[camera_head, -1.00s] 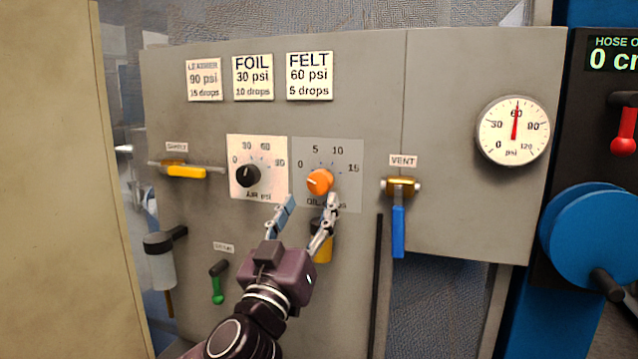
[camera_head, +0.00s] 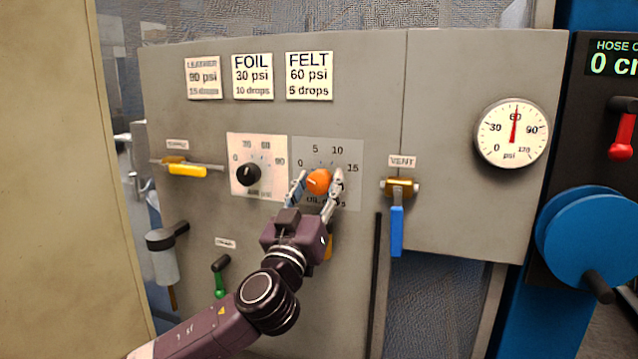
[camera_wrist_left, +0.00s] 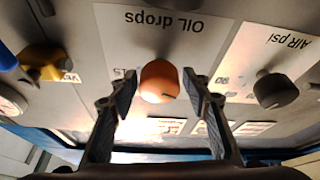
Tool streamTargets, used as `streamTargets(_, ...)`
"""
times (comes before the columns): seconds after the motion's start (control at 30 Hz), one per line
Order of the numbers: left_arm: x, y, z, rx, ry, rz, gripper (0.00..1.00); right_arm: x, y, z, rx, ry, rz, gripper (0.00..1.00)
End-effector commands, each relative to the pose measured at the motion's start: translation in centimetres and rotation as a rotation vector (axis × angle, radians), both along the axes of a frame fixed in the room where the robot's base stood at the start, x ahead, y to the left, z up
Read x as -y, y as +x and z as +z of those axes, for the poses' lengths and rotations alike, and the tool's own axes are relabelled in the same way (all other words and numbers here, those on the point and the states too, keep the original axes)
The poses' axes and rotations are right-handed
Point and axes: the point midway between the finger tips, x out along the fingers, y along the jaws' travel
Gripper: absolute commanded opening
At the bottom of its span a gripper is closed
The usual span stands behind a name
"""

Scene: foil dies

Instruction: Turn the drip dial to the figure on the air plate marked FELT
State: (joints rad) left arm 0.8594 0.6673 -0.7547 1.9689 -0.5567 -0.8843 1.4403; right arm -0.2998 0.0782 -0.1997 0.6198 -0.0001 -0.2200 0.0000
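The orange oil drops dial (camera_head: 318,182) sits on a grey scale plate (camera_head: 351,198) marked 0, 5, 10 and 15. It also shows in the left wrist view (camera_wrist_left: 158,82), with a small dark mark near its lower edge there; its exact setting is too small to read. My left gripper (camera_head: 318,178) has one finger on each side of the dial. In the left wrist view, the fingers (camera_wrist_left: 160,82) are apart with narrow gaps beside the dial. The FELT plate (camera_head: 309,76) reads 60 psi, 5 drops. My right gripper is not in view.
The black air dial (camera_head: 248,174) is close left of the oil dial. The vent valve with a blue handle (camera_head: 397,230) is to the right. A gauge (camera_head: 513,133) points near 60. FOIL (camera_head: 253,77) and LEATHER (camera_head: 204,78) plates hang left of FELT.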

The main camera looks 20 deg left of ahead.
Motion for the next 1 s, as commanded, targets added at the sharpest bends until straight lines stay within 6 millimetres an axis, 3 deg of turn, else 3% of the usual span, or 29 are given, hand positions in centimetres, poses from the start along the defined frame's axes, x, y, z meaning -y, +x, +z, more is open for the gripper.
streamTargets(0.3,0.01,-0.01,-0.02,-0.001,0.0,0.0,0.09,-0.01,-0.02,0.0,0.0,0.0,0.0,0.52)
streamTargets(0.67,-0.04,-0.02,-0.2,0.002,0.077,0.0,0.09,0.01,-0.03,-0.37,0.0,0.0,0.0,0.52)
streamTargets(1.0,-0.09,0.01,0.03,0.009,0.336,0.0,0.09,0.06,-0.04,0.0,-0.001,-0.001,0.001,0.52)
